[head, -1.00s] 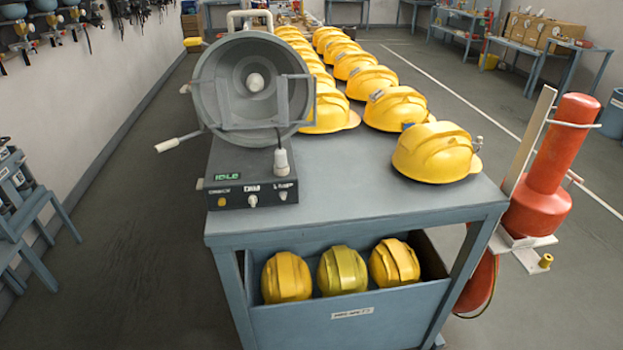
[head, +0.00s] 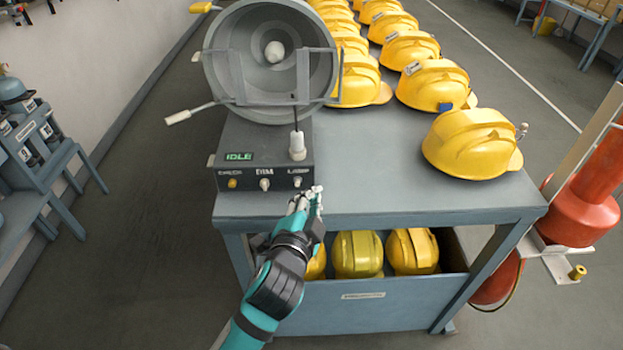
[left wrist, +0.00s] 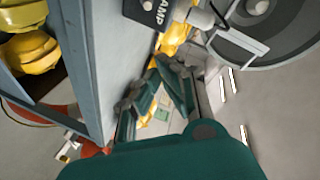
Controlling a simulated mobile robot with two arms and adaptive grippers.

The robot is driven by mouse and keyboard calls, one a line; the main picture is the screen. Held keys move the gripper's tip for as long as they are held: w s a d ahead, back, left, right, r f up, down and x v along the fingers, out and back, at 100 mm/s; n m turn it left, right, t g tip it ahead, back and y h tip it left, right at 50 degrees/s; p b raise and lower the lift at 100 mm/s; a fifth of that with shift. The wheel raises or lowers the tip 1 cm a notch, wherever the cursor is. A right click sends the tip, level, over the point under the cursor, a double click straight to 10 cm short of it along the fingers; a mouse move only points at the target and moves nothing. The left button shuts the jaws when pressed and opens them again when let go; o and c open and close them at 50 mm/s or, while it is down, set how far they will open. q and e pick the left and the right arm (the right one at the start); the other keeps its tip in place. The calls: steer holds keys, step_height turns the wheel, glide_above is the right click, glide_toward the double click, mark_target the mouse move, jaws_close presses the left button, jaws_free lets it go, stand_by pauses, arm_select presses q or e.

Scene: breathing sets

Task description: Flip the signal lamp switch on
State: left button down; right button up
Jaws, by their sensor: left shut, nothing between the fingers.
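The signal lamp (head: 222,75) is a big grey round reflector on a dark control box (head: 222,160) at the table's left end. The box's display (head: 239,156) reads IDLE. Its front has a yellow CHECK knob (head: 233,184), a pale DIM knob (head: 265,184) and a LAMP switch (head: 298,181) at the right. My left gripper (head: 312,193) is shut and empty, just below and right of the LAMP switch; I cannot tell whether they touch. The left wrist view shows the LAMP label (left wrist: 152,12) beyond the fingers (left wrist: 165,75). My right gripper is out of view.
Rows of yellow helmets (head: 470,145) stand on the grey table (head: 390,195) to the right. A bin (head: 365,310) of helmets sits under the tabletop, behind my left arm. A red cylinder (head: 585,205) stands at the right. A white-tipped lever (head: 178,117) sticks out left of the lamp.

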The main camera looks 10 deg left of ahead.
mark_target(297, 182)
arm_select(q)
steer(key=shift+w, duration=0.1)
steer(key=w, duration=0.3)
steer(key=w+f+p, duration=0.1)
steer(key=w, duration=0.2)
steer(key=w+f+p, duration=0.1)
steer(key=w, duration=0.3)
steer(key=s+a+f, duration=0.1)
steer(key=s+a+f+p, duration=0.1)
steer(key=a, duration=0.1)
steer(key=shift+d, duration=0.1)
